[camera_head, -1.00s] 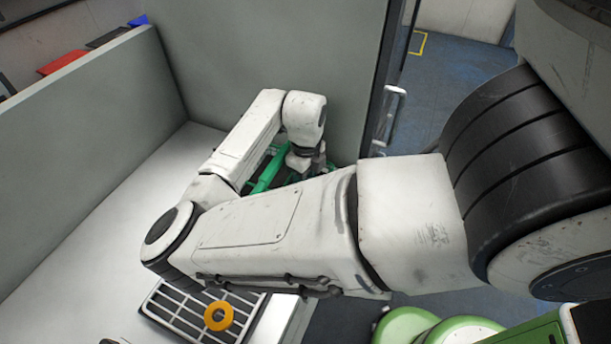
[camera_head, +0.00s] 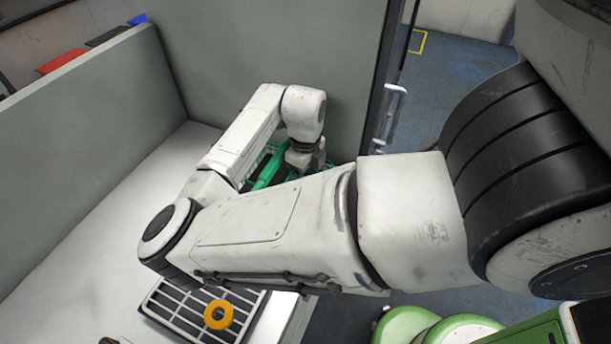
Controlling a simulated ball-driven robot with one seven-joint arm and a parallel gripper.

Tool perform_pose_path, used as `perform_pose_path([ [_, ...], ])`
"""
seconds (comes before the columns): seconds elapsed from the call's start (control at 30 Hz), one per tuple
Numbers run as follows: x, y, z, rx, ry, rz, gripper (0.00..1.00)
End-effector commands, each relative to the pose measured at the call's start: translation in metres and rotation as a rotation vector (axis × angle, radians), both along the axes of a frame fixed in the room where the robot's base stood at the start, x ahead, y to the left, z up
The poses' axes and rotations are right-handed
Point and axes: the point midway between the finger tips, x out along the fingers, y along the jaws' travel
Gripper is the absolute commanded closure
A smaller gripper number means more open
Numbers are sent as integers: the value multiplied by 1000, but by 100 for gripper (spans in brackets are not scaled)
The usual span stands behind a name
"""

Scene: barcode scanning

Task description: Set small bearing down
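My gripper (camera_head: 305,163) is at the far end of my arm, beside a green basket-like container (camera_head: 262,172) near the grey back wall. My forearm covers part of this container and its contents. The fingers are small and partly hidden, so I cannot tell whether they are open or hold anything.
Grey partition walls (camera_head: 85,140) close off the left and back of the white worktop (camera_head: 120,235). A door handle (camera_head: 392,115) is right of the back wall. Blue floor (camera_head: 450,90) lies beyond. The left and middle worktop is clear.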

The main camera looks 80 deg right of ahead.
Motion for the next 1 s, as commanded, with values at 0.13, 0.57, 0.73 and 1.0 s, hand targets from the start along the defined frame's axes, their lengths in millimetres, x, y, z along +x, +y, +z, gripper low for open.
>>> perform_pose_path([
  [0.13, 0, 0, 25, -3, -3, -3, 34],
  [0.57, 0, 0, 102, 0, -1, -3, 34],
  [0.73, 0, 0, 111, 0, 0, -1, 34],
  [1.0, 0, 0, 113, 1, 0, -1, 34],
])
